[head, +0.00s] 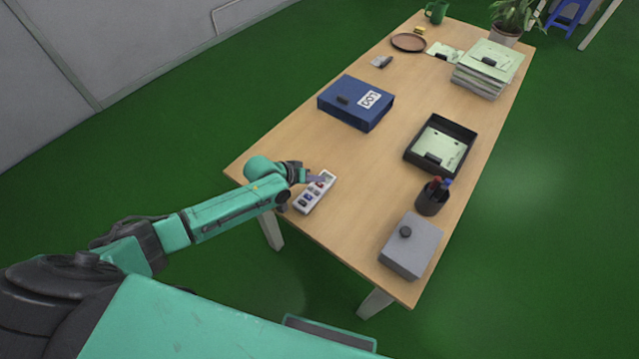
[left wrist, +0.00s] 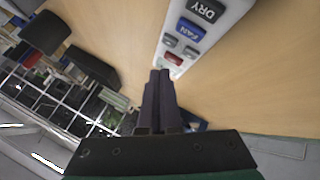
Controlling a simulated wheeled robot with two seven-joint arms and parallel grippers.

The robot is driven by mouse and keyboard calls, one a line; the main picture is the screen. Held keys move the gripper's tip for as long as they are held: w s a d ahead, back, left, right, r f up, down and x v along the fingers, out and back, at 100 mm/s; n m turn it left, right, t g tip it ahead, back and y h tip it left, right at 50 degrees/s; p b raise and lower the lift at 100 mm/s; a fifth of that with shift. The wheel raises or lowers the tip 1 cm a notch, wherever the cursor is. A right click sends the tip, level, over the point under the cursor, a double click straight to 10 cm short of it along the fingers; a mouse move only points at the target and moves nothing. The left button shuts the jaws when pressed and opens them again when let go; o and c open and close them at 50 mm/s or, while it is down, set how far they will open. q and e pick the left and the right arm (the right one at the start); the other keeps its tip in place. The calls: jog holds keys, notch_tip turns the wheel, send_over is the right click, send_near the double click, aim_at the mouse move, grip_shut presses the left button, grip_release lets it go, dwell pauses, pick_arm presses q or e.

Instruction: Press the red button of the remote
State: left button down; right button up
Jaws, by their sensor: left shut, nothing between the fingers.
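The white remote (head: 315,191) lies on the wooden table near its left front edge. In the left wrist view the remote (left wrist: 218,32) shows a grey DRY button, a blue FAN button, small grey buttons and a red button (left wrist: 173,59) near its end. My left gripper (head: 314,178) is shut and empty, over the remote's far end. In the left wrist view its fingertips (left wrist: 159,74) appear right beside the red button; I cannot tell whether they touch it. My right gripper is not in view.
A grey box (head: 408,249), a pen cup (head: 432,197) and a black tray (head: 466,166) stand along the table's right side. A blue binder (head: 345,108) lies beyond the remote. Bare tabletop surrounds the remote.

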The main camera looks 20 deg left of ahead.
aim_at(317, 188)
pick_arm(q)
jog(key=shift+f, duration=0.45)
jog(key=shift+f+b, duration=0.3)
jog(key=shift+b, duration=0.15)
dwell(0.4)
dwell(0.4)
jog(key=shift+r+p, duration=0.75)
jog(key=shift+p, duration=0.05)
notch_tip(317, 188, up, 5)
jog(key=p, duration=0.5)
jog(key=shift+r, duration=0.1)
